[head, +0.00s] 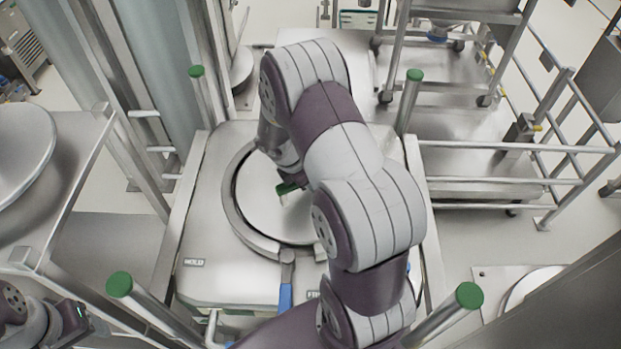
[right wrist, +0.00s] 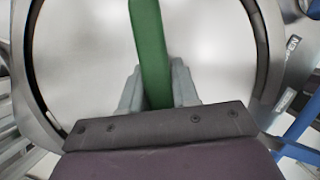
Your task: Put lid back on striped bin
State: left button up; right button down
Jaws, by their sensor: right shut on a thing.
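A round silver lid (head: 262,200) lies in or just above a metal ring (head: 240,232) on top of the steel bin body (head: 215,285). I cannot tell whether it is fully seated. Its green handle (head: 287,188) also shows in the right wrist view (right wrist: 150,50). My right gripper (right wrist: 158,88) is shut on that handle, with grey fingers on both sides. In the head view my right arm covers the right part of the lid and ring. My left gripper (head: 78,314) is at the bottom left, away from the lid; its fingertips are unclear. No stripes are visible on the bin.
A blue-handled lever (head: 286,290) sticks out at the front of the ring. Posts with green caps (head: 119,285) stand around the bin. A steel table with a bowl-like disc (head: 22,142) is at the left. A railed trolley (head: 500,150) stands at the right.

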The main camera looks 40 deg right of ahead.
jog(key=c, duration=0.8)
grip_release()
jog(key=shift+r, duration=0.15)
jog(key=shift+o, duration=0.2)
jog(key=shift+a, duration=0.1)
jog(key=shift+s, duration=0.1)
jog(key=shift+a+r, duration=0.1)
jog(key=shift+r, duration=0.1)
jog(key=b+v, duration=0.2)
jog(key=v, duration=0.9)
jog(key=shift+a+r, duration=0.1)
jog(key=shift+r, duration=0.05)
jog(key=shift+a+r, duration=0.1)
jog(key=shift+r, duration=0.3)
